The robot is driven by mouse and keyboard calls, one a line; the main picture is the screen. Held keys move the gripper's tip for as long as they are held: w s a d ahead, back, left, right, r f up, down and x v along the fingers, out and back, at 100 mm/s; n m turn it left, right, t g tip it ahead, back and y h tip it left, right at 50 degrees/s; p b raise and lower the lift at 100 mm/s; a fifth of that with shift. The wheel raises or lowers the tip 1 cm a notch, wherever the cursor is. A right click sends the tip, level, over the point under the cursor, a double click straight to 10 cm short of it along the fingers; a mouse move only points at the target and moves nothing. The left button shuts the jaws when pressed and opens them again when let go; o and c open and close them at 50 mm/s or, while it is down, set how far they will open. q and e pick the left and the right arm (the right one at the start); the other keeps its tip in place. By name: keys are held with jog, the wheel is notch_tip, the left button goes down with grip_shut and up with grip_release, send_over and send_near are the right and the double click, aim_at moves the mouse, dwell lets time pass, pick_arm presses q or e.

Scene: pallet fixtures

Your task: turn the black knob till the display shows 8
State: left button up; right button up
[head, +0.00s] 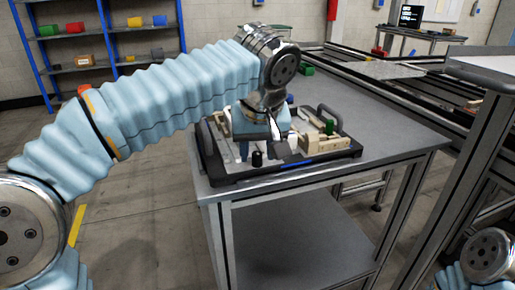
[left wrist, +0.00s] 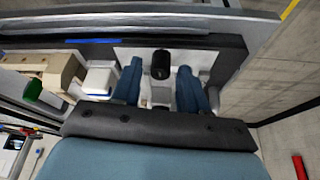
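The black knob (head: 257,158) stands on the fixture pallet (head: 270,180), near its front edge. In the left wrist view the knob (left wrist: 160,65) lies between the tips of my left gripper's two blue fingers, with a gap on each side. My left gripper (left wrist: 160,70) is open and holds nothing. In the head view my left gripper (head: 260,145) points down over the pallet, just behind the knob. I cannot make out a display or a number in either view. My right gripper is out of view.
The pallet, with raised black handles, sits on a grey table (head: 380,125). Beside the knob are a white block (left wrist: 100,78), a beige fixture (left wrist: 62,75) and a green part (left wrist: 33,90). The table is clear to the right of the pallet. Blue-framed shelves (head: 90,50) stand behind.

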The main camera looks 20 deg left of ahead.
pick_arm(q)
jog(key=shift+r, duration=0.1)
jog(key=v, duration=1.3)
jog(key=shift+s+r, duration=0.15)
jog(key=shift+r, duration=0.15)
